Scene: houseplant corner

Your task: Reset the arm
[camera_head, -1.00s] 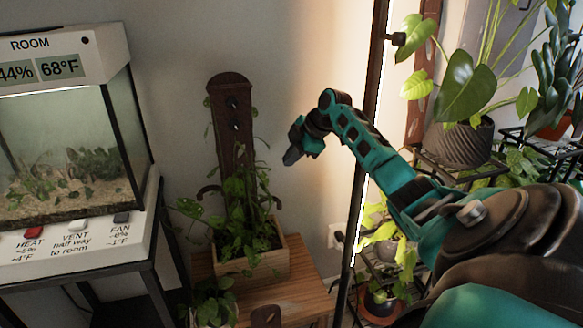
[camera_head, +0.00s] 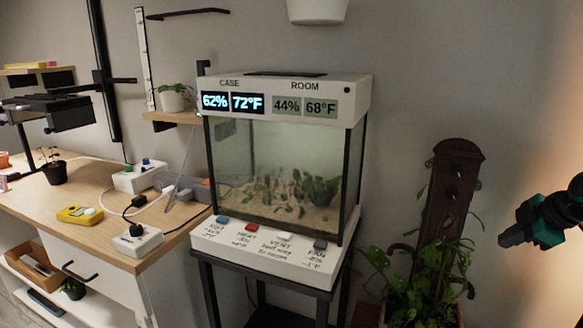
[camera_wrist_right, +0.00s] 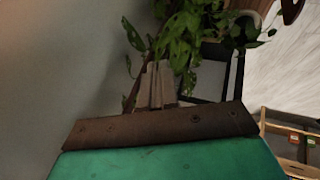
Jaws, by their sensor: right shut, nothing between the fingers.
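My right gripper (camera_head: 518,236) is at the right edge of the head view, teal and dark, its fingers pointing left. It is shut and holds nothing. In the right wrist view its fingers (camera_wrist_right: 157,84) show close together beyond the brown and teal wrist part. In the head view it is in the air to the right of the dark wooden climbing board (camera_head: 446,195) with its vine. My left gripper is not in view.
A glass terrarium (camera_head: 280,170) stands on a black-framed stand in the middle, reading 62% and 72°F for the case. A wooden desk (camera_head: 100,205) with a power strip and a yellow device (camera_head: 80,214) is at left. Leaves (camera_wrist_right: 180,30) hang close beyond my fingers in the wrist view.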

